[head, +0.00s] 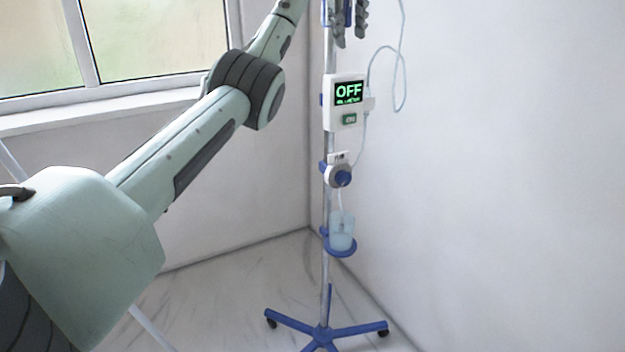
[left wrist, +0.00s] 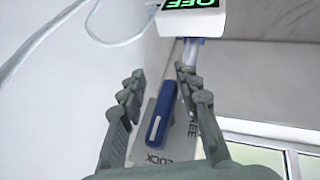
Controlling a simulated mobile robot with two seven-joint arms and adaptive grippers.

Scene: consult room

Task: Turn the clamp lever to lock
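The clamp lever (left wrist: 164,110) is a blue bar with a white mark near its lower end in the left wrist view. It lies over a grey plate (left wrist: 180,148) with lettering that seems to read LOCK at the bottom and FREE at the right. The lever's marked end is nearer the bottom word. My left gripper (left wrist: 160,73) is open, with one dark finger on each side of the lever and gaps between. In the head view my left gripper (head: 350,28) is at the top edge, by the pole, partly cut off. My right gripper is not in view.
The pole (head: 327,205) carries a white box (head: 346,102) showing OFF, a round blue-knobbed device (head: 339,175) and a cup in a blue holder (head: 342,252). A thin tube (head: 405,60) loops at the right. The blue wheeled base (head: 325,333) stands near the wall corner.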

